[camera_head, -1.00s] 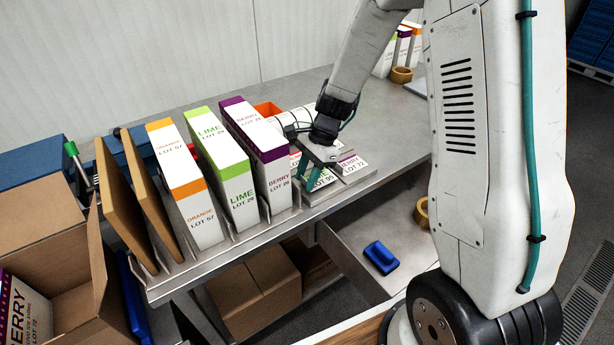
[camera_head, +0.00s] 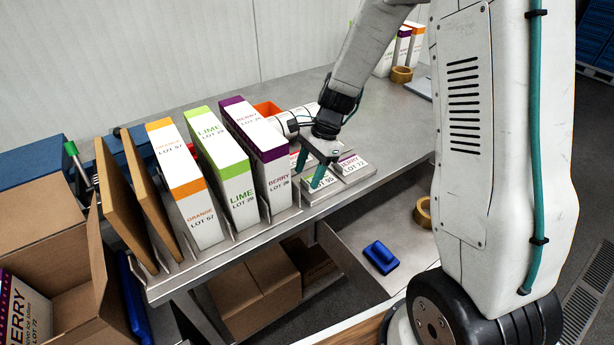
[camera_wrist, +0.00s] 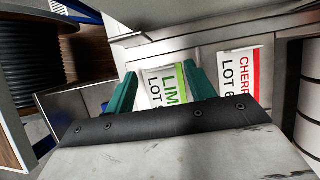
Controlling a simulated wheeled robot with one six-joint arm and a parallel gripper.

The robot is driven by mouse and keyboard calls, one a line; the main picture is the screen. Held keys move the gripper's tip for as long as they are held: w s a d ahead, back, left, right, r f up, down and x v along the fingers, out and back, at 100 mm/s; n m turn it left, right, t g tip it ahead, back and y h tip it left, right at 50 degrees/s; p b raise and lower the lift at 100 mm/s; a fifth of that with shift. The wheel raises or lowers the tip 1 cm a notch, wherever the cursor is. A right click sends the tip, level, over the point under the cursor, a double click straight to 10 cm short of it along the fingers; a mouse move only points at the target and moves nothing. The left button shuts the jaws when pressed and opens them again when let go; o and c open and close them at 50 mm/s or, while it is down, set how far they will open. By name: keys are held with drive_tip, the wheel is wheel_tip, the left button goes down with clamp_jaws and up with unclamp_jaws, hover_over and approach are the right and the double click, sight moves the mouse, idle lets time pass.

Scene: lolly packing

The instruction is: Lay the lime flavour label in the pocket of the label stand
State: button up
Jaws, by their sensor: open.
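The lime flavour label (camera_wrist: 160,85) is white with a green stripe and lies in a compartment of a low grey tray (camera_head: 318,200) at the table's front edge. In the head view the lime label (camera_head: 325,181) is partly covered by my gripper (camera_head: 309,173). My gripper is open, pointing down, with one green finger on each side of the label. In the wrist view the fingers (camera_wrist: 160,88) flank it, with no clear grip on it. I cannot pick out the label stand or its pocket for sure.
Tall orange, lime and berry cartons (camera_head: 240,195) stand in a rack close left of my gripper. A tape roll (camera_head: 401,75) is further back.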

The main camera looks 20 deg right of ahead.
drive_tip(key=s+v, duration=0.1)
drive_tip(key=v, duration=0.9)
drive_tip(key=s+a+r+n+h, duration=0.2)
drive_tip(key=s+r+n, duration=0.5)
drive_tip(key=s+r, duration=0.3)
drive_tip(key=s+r+n+t+h, duration=0.2)
drive_tip(key=s+n, duration=0.6)
drive_tip(key=s, duration=0.9)
drive_tip(key=shift+d+r+n+h, duration=0.3)
drive_tip(key=shift+r+n, duration=0.1)
drive_tip(key=shift+r, duration=0.2)
